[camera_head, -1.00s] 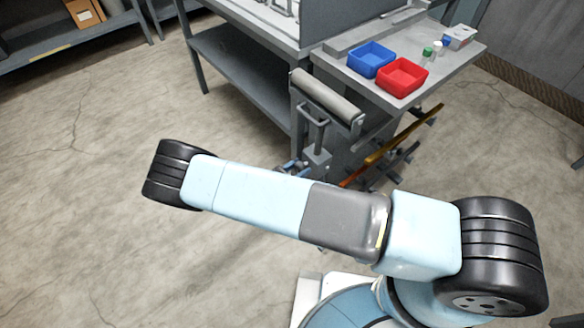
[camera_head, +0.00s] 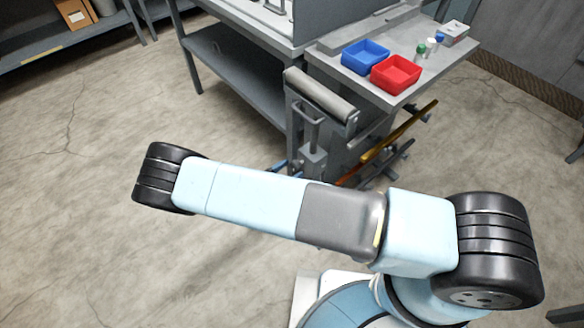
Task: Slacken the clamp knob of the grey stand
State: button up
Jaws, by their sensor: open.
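A grey stand with a pale roller (camera_head: 319,95) across its top stands in front of the bench's right part. Below the roller are an upright frame and a grey block (camera_head: 313,160) on the post. I cannot make out the clamp knob; my arm hides the lower part of the stand. My pale blue arm crosses the front of the view, and my gripper is not in view.
A grey bench (camera_head: 440,50) behind the stand carries a blue bin (camera_head: 366,57), a red bin (camera_head: 396,73) and small bottles. Long coloured bars (camera_head: 402,125) stick out right of the stand. A shelf (camera_head: 60,45) stands at the far left. The floor at left is clear.

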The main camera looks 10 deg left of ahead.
jog(key=v, duration=1.1)
jog(key=shift+a, duration=0.1)
